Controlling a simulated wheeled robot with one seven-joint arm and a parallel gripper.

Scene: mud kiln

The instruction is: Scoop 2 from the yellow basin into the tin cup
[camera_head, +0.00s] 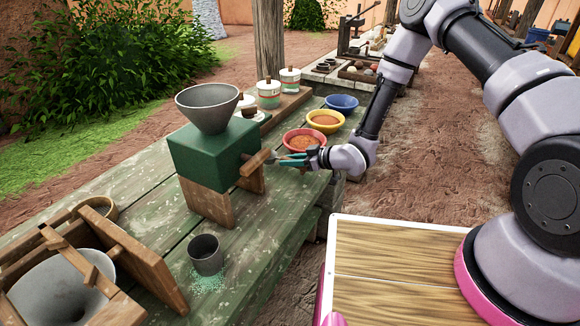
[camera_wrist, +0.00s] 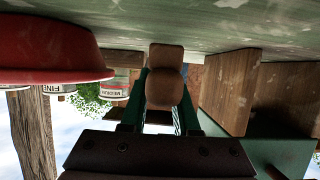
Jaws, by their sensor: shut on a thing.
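The yellow basin (camera_head: 325,129) stands on the green plank table between a red and a blue basin, with orange-brown contents. The tin cup (camera_head: 206,256) stands upright near the table's front edge, left of my gripper, with pale green grains around its foot. My gripper (camera_head: 284,159) is beside the green box, left of and nearer than the yellow basin. The piece also shows between the fingers in the wrist view (camera_wrist: 165,75). I cannot tell whether it is joined to the box or part of a scoop.
The green box (camera_head: 205,152) carries a grey funnel (camera_head: 208,105) and has wooden legs. The red basin (camera_head: 303,147) is close beside my gripper; the blue basin (camera_head: 341,107) is farther back. Lidded jars (camera_head: 269,97) stand behind. A wooden frame (camera_head: 125,250) fills the front left.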

